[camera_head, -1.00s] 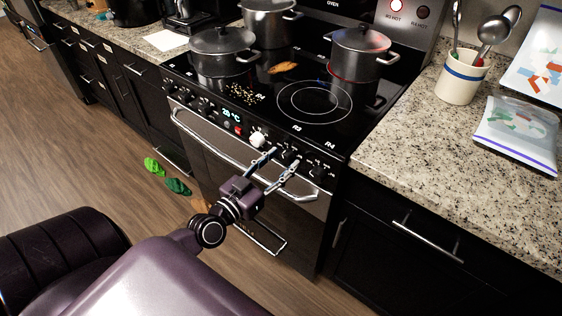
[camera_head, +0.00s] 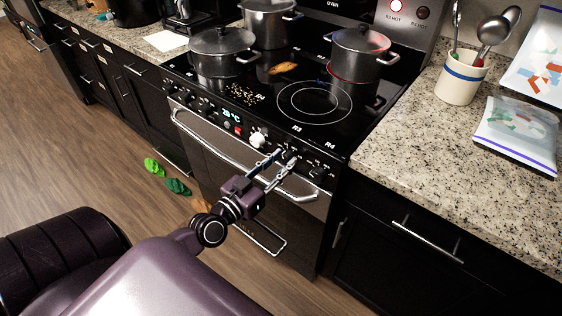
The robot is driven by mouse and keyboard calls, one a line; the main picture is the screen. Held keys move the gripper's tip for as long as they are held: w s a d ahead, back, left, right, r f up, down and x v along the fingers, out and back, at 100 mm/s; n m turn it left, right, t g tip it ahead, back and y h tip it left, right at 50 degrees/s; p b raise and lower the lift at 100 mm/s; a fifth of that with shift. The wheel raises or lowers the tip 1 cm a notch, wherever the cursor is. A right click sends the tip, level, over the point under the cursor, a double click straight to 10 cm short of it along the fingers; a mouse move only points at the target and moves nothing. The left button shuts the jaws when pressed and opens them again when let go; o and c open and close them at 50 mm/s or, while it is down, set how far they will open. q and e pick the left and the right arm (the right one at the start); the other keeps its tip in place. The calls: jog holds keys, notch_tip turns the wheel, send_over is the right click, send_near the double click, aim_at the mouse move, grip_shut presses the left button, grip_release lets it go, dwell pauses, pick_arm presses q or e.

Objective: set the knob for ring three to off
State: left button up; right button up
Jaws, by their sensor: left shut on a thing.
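The stove front (camera_head: 215,133) carries a row of knobs below the black glass cooktop. My left gripper (camera_head: 283,157) is shut on a dark knob (camera_head: 288,154) right of the white knob (camera_head: 258,139). Its two fingers sit on either side of that dark knob and partly hide it. The knob's pointer and small markings are too small to read. Labels R3 (camera_head: 297,128) and R4 (camera_head: 330,143) show on the glass edge above. Another dark knob (camera_head: 318,172) is further right. My right gripper is not in view.
A lidded pot (camera_head: 222,52), a back pot (camera_head: 268,22) and a right pot (camera_head: 355,52) stand on the cooktop. The front ring (camera_head: 314,102) is bare. The oven handle (camera_head: 215,150) runs below the knobs. The right counter (camera_head: 430,165) has clear room.

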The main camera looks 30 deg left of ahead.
pick_arm(q)
jog(key=n, duration=0.4)
jog(key=shift+p, duration=0.3)
jog(key=shift+a+n, duration=0.15)
jog(key=shift+n, duration=2.15)
jog(key=o, duration=1.1)
jog(key=shift+f, duration=0.1)
jog(key=s, duration=0.8)
jog(key=s+a, duration=0.1)
jog(key=s, duration=0.3)
